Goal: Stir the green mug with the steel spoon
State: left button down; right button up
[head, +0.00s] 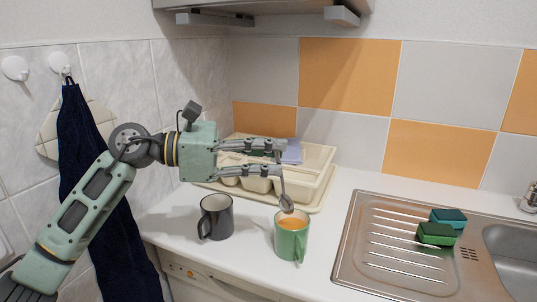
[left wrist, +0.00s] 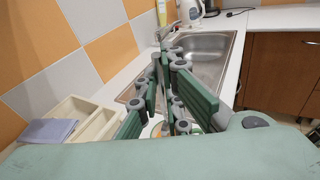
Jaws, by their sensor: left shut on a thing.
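The green mug (head: 291,238) stands upright on the white worktop, with an orange-brown content showing at its top. My left gripper (head: 280,158) is above and behind it, shut on the steel spoon (head: 284,190). The spoon hangs down, slightly tilted, and its bowl is at about the height of the mug's rim or just above it, near the back edge. I cannot tell whether the bowl touches the mug. In the left wrist view my left gripper's fingers (left wrist: 168,62) hide most of the spoon and mug. My right gripper is in neither view.
A dark grey mug (head: 216,218) stands left of the green mug. A cream dish rack (head: 318,160) with a blue-grey cloth (head: 292,152) is behind. A steel sink (head: 372,240) with green sponges (head: 436,234) is to the right. A navy towel (head: 78,135) hangs left.

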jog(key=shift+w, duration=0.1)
pick_arm(q)
notch_tip(320, 180, up, 5)
jog(key=p, duration=0.3)
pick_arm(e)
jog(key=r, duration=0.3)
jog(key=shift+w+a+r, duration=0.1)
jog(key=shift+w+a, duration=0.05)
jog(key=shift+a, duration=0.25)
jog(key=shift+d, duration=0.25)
